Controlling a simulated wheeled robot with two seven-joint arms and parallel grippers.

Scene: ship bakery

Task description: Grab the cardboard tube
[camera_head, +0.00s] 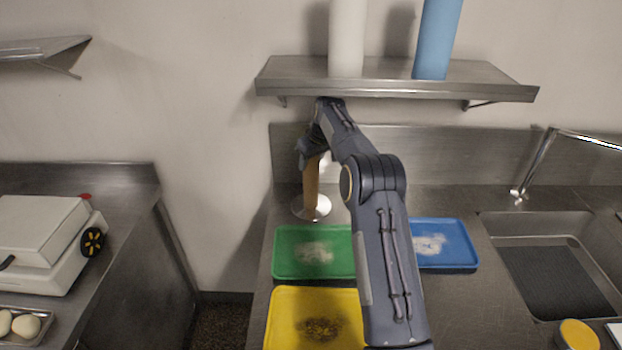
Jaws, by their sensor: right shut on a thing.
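The brown cardboard tube (311,185) stands upright over a round metal base (311,208) on the steel counter, behind the green tray. My right gripper (311,153) is at the tube's upper end and is shut on it. The gripper and arm hide the top of the tube, and the fingertips are hard to make out. I cannot tell whether the tube's lower end touches the base. My left gripper is not in view.
A green tray (285,262), a yellow tray (285,325) and a blue tray (462,255) lie on the counter. A wall shelf (390,88) holding white (347,35) and blue (437,40) rolls hangs just above my wrist. A sink (530,228) is at right.

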